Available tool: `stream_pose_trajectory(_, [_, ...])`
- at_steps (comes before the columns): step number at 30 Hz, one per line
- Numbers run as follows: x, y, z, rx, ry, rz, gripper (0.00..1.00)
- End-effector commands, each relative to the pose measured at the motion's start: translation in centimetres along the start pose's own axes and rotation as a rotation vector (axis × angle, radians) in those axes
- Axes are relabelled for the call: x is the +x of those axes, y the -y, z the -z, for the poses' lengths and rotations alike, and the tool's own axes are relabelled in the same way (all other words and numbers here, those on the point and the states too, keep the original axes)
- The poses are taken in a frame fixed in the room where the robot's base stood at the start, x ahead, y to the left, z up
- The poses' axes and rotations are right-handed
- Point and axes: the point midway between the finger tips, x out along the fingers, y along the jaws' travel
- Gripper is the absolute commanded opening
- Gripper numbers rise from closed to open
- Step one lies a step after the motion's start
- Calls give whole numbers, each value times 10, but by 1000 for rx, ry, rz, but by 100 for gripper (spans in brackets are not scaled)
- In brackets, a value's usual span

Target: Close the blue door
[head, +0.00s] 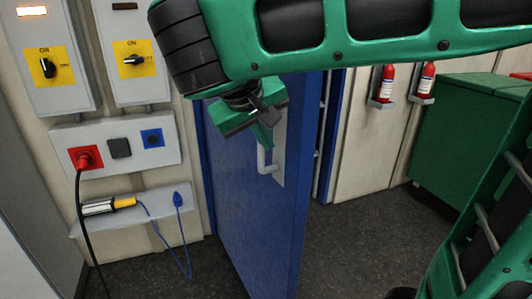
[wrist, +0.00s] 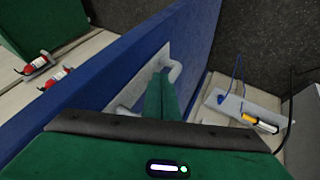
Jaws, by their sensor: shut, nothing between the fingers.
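The blue door (head: 240,210) stands partly open in the head view, with a gap between its right edge and the blue frame (head: 337,125). A pale handle (head: 264,163) on a light plate (head: 279,150) is near that edge. My gripper (head: 264,138) is shut and empty, pointing down just above the handle, close to the door face. In the wrist view the green fingers (wrist: 161,95) are together in front of the door (wrist: 100,65), and the handle (wrist: 174,71) shows beside their tips. I cannot tell whether they touch it.
Switch boxes (head: 42,60) and a socket panel (head: 118,143) are on the left wall. A shelf (head: 150,212) with a yellow-handled tool (head: 108,205) and blue cable is below. Two fire extinguishers (head: 385,84) and a green cabinet (head: 470,130) are right. Floor (head: 350,240) right of the door is clear.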

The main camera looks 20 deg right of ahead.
Motion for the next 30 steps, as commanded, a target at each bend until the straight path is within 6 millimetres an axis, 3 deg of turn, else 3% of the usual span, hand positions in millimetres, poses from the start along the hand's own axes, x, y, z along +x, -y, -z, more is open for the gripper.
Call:
stream_pose_trajectory(5, [14,2,0,-4,1,0,0])
stream_pose_trajectory(18, [81,5,0,-8,-1,3,0])
stream_pose_trajectory(24, [95,5,0,-8,-3,4,0])
stream_pose_trajectory(30, [97,5,1,-7,-4,4,0])
